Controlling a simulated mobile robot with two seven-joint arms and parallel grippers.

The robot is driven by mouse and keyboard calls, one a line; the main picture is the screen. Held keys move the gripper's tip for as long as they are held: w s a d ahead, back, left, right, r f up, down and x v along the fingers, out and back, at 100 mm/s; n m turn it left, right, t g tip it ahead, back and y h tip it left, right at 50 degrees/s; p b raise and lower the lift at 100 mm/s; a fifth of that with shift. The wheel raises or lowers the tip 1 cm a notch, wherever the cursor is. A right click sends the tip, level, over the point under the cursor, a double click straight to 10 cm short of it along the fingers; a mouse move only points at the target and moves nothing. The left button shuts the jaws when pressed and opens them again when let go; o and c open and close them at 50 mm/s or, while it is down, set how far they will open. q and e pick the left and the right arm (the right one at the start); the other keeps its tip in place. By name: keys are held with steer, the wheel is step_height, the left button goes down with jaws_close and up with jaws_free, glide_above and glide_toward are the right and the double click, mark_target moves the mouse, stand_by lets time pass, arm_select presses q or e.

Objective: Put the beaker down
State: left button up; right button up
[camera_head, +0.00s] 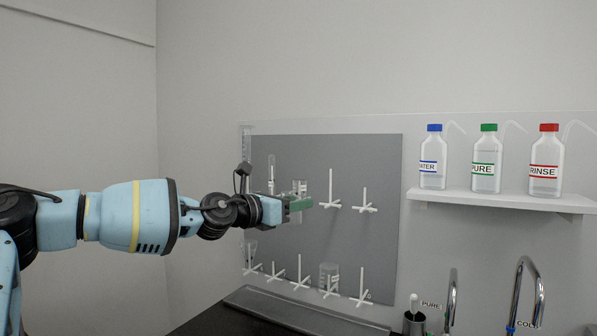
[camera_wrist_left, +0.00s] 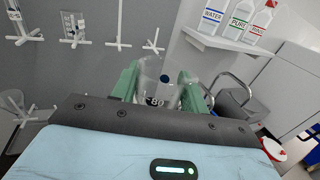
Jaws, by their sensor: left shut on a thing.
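In the left wrist view a clear glass beaker (camera_wrist_left: 150,72) with printed markings sits between the two green fingers of my left gripper (camera_wrist_left: 157,84), which is shut on it. In the head view my left gripper (camera_head: 300,204) is in front of the grey peg board (camera_head: 385,165), and the held beaker is hard to make out there. A similar clear beaker (camera_head: 328,272) hangs at the lower pegs. What lies directly under the held beaker is hidden. My right gripper is not in view.
A glass tube (camera_head: 271,174) and a marked glass vessel (camera_head: 300,186) hang on the upper pegs; two upper white pegs (camera_head: 331,190) are empty. A shelf (camera_head: 500,198) at right holds three capped bottles. Taps (camera_head: 526,290) and a dark counter (camera_head: 215,322) are below.

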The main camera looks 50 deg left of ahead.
arm_select(q)
steer(key=s+d+f+m+h, duration=0.15)
steer(key=d+f, duration=0.35)
steer(key=f, duration=0.6)
steer(key=s+d+f, duration=0.2)
steer(key=d+f, duration=0.2)
steer(key=f, duration=0.6)
steer(key=s+d+f+h, duration=0.1)
steer(key=d+f, duration=0.4)
steer(key=f, duration=0.6)
steer(key=s+d+f+n+y, duration=0.1)
steer(key=s+d+f, duration=0.1)
steer(key=s+d, duration=0.3)
steer(key=s+d+f+n+y, duration=0.1)
steer(key=s+d, duration=0.4)
steer(key=d, duration=0.7)
steer(key=shift+s+d+f+y, duration=0.2)
steer(key=shift+s+f+y, duration=0.2)
steer(key=shift+y, duration=0.15)
